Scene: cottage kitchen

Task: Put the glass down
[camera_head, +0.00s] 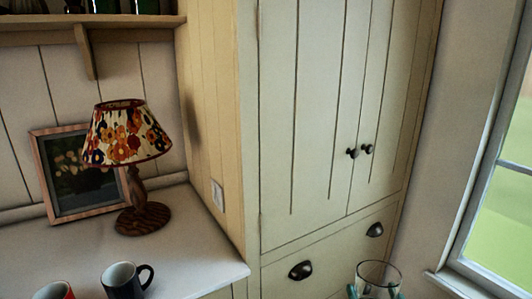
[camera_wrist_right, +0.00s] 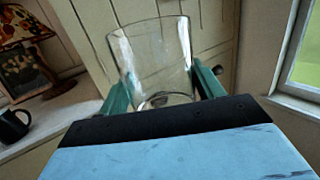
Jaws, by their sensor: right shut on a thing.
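A clear drinking glass (camera_head: 379,273) shows at the bottom edge of the head view, right of centre, in front of the cupboard drawers. My right gripper (camera_head: 374,292) has its green fingers on either side of the glass, and only the fingertips show there. In the right wrist view the glass (camera_wrist_right: 153,62) stands roughly upright between the two green fingers of my right gripper (camera_wrist_right: 162,96), which is shut on it. The glass looks empty and is held in the air. My left gripper is in neither view.
The white counter (camera_head: 190,240) is at the left, with a lamp (camera_head: 127,145), a framed picture (camera_head: 78,170), a dark mug (camera_head: 125,281) and a red mug (camera_head: 55,291). The counter's right part is bare. A tall cupboard (camera_head: 310,120) and a window (camera_head: 500,190) stand to the right.

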